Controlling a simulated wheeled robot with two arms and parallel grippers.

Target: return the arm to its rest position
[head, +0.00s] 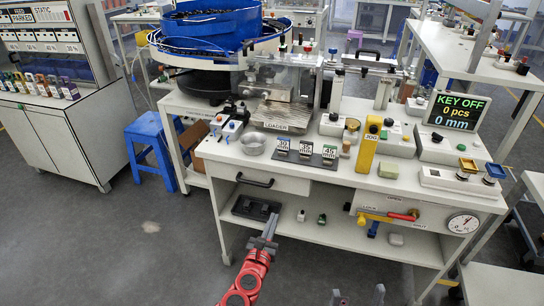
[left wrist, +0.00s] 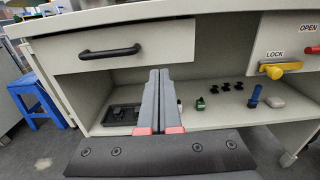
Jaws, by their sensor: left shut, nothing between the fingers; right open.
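My left gripper (head: 270,220) is at the end of the red arm, in front of the workbench's lower shelf. Its two grey fingers are shut together with nothing between them. In the left wrist view the closed fingers (left wrist: 159,75) point toward the shelf opening, below and right of the drawer handle. In the head view they overlap the right end of a black tray on the shelf; contact cannot be told. My right gripper (head: 357,298) shows only as two fingertips at the bottom edge, apart and empty.
The white workbench (head: 330,172) carries a metal bowl (head: 252,144), number cards and a yellow block (head: 367,146). A drawer handle (left wrist: 110,51) sticks out. A blue stool (head: 152,140) stands left. Floor is clear front left.

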